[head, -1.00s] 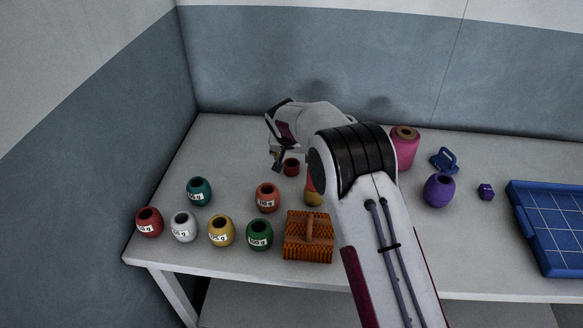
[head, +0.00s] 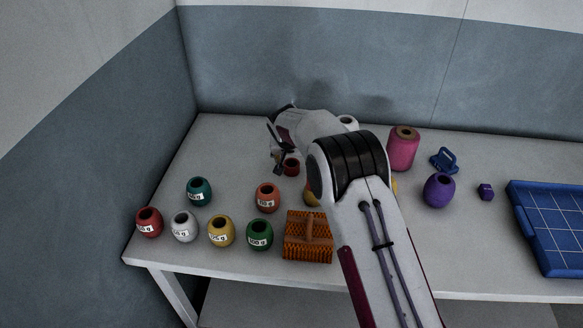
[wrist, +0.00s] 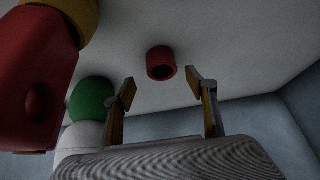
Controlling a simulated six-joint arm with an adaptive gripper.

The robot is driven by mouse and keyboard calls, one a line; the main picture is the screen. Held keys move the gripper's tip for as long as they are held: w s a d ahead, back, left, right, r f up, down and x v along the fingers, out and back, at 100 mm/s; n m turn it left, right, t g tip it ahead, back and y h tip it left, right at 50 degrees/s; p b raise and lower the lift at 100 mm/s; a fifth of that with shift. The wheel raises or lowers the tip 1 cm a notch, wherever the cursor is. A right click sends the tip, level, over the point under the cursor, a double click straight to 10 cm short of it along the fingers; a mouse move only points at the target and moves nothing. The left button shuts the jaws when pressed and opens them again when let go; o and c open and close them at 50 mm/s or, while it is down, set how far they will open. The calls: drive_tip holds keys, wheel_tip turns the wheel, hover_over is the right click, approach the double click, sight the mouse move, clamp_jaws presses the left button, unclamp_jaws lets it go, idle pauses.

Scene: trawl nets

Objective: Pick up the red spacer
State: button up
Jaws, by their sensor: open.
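The red spacer (head: 291,167) is a short dark red ring standing on the table towards the back left. In the wrist view the red spacer (wrist: 161,63) sits ahead of the fingertips, roughly midway between them and apart from both. My gripper (head: 275,154) is at the spacer's left in the head view, close to it. In the wrist view my gripper (wrist: 163,90) has its two fingers spread with nothing between them. The head view does not show clearly how high the fingers are above the table.
Labelled weights stand at the front left, including an orange-red one (head: 267,197) and a teal one (head: 199,191). An orange brush (head: 308,236) lies at the front edge. A pink spool (head: 403,149), purple float (head: 438,190) and blue tray (head: 556,225) are to the right. My arm hides part of the table.

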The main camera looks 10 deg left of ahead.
sight(292, 164)
drive_tip(key=shift+a+x, duration=0.2)
drive_tip(key=shift+x, duration=2.4)
drive_tip(key=shift+s, duration=0.1)
drive_tip(key=c, duration=1.2)
